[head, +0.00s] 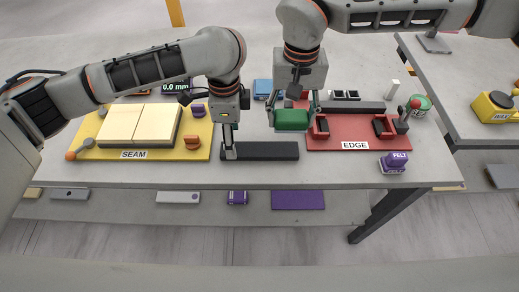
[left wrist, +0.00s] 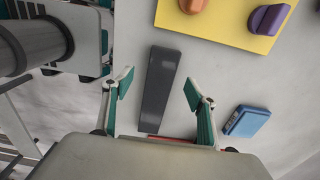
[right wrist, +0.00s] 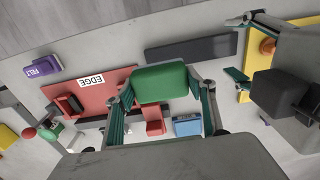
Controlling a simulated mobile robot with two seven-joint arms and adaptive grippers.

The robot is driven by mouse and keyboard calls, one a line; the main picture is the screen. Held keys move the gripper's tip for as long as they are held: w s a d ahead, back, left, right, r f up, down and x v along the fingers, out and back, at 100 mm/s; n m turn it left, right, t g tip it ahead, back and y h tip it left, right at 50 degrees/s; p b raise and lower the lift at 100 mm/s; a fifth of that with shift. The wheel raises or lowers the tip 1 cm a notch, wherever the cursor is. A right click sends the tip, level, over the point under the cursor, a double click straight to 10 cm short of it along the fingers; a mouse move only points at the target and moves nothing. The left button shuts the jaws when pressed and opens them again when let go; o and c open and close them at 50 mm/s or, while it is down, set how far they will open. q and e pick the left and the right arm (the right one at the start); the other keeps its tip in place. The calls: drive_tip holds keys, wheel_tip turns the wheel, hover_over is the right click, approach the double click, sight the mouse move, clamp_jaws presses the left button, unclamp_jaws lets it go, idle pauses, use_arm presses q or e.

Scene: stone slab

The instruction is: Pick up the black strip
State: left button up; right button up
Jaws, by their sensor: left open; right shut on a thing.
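The black strip (head: 262,151) lies flat on the slab table, between the yellow SEAM board and the red EDGE board. In the left wrist view the strip (left wrist: 160,88) lies between the open fingers, and in the right wrist view the strip (right wrist: 190,48) lies beyond the green block. My left gripper (head: 229,148) is open and empty, over the strip's left part. My right gripper (head: 292,112) is shut on a green block (head: 291,120), held beside the red board's left edge. Whether the left fingers touch the strip cannot be told.
The yellow SEAM board (head: 200,150) with cream slabs is at left. A purple FELT block (head: 394,162) sits near the front edge. A blue box (head: 262,88) lies behind. The front strip of table is mostly clear.

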use_arm(q)
drive_tip(key=f, duration=0.5)
drive_tip(key=shift+w+a, duration=0.2)
drive_tip(key=shift+r, duration=0.1)
drive_tip(key=c, duration=1.6)
